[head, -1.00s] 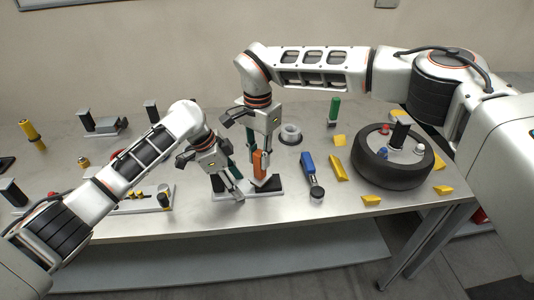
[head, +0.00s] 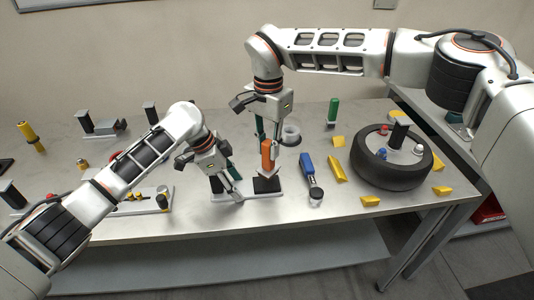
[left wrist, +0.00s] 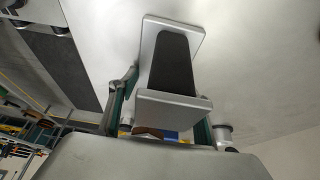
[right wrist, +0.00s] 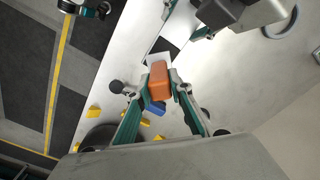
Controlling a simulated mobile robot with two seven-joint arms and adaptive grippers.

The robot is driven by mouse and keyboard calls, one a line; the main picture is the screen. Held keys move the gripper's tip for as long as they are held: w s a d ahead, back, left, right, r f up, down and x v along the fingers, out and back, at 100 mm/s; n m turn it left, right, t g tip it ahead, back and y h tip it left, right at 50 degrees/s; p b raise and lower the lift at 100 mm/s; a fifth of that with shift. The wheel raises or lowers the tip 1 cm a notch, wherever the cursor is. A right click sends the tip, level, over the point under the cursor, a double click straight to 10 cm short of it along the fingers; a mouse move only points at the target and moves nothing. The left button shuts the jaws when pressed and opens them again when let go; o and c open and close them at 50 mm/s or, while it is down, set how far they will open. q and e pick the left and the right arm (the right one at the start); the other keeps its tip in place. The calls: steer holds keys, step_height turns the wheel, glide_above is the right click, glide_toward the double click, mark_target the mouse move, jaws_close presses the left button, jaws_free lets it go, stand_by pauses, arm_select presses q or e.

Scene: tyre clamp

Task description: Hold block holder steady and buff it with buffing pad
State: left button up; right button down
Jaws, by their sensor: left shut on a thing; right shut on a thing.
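The buffing pad (head: 267,158) has an orange handle and a pale underside. My right gripper (head: 268,148) is shut on its handle. The pad hangs just above the right black block of the block holder (head: 267,185); a small gap seems to show. In the right wrist view the orange handle (right wrist: 159,82) sits between the fingertips. The holder is a pale base with dark blocks, standing near the table's front edge. My left gripper (head: 230,185) is shut on it. The left wrist view shows the holder's grey end plate (left wrist: 172,106) and black block (left wrist: 172,65) between the fingers.
A tyre (head: 393,165) lies at the right with yellow wedges around it. A blue-handled tool (head: 311,178) lies right of the holder. A pale ring-shaped part (head: 291,132) and a green-handled thing (head: 333,110) stand behind. Another fixture (head: 148,200) lies left of the holder.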

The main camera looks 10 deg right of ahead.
steer(key=shift+r, duration=2.05)
arm_select(q)
steer(key=o, duration=1.1)
steer(key=v, duration=1.1)
steer(key=shift+a+r, duration=0.1)
steer(key=shift+r, duration=0.1)
steer(key=shift+a+r, duration=0.15)
steer(key=shift+r, duration=0.1)
